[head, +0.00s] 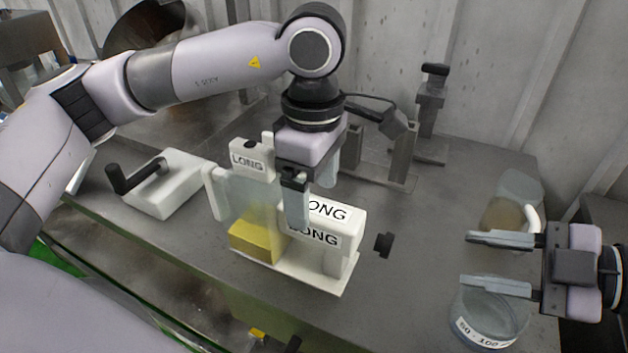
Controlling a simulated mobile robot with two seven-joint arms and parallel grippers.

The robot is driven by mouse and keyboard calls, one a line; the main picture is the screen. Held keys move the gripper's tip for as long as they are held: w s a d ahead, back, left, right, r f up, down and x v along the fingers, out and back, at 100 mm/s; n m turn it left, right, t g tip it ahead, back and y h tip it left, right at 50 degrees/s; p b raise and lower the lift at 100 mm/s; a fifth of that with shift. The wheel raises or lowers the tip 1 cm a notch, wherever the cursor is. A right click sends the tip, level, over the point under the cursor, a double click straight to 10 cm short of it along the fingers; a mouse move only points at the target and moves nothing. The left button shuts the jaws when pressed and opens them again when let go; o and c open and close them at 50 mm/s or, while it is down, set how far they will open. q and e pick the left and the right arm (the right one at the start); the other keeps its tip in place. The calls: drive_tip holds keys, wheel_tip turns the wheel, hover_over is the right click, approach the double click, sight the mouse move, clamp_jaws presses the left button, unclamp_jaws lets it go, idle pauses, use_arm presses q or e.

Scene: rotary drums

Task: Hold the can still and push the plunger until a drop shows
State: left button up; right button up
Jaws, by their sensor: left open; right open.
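I cannot pick out a can with a plunger for certain. A white device (345,250) with LONG labels stands on the table in the middle, with a clear panel and a yellow block (256,241) at its left side. My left gripper (296,205) points down over this device, in front of part of it. It is open, and I cannot tell whether it touches the device. My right gripper (470,260) is open and points left at the right side, its fingers above a clear round vessel (488,325) marked 50 and 100. Nothing shows between the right fingers.
A white box with a black crank (168,184) stands at left. A black knob (384,244) is right of the device. A clear jug (520,188) is behind my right gripper. Metal stands (430,110) are at the back by the wall. The table (420,215) between is clear.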

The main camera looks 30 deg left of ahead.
sight(313, 226)
use_arm(q)
drive_tip(key=shift+f, duration=3.2)
drive_tip(key=c, duration=1.4)
use_arm(e)
drive_tip(key=shift+f, duration=0.1)
use_arm(q)
drive_tip(key=shift+f, duration=0.1)
use_arm(e)
drive_tip(key=shift+f, duration=0.1)
clamp_jaws()
use_arm(q)
drive_tip(key=shift+f, duration=0.1)
drive_tip(key=shift+s+f, duration=0.1)
drive_tip(key=shift+s, duration=0.05)
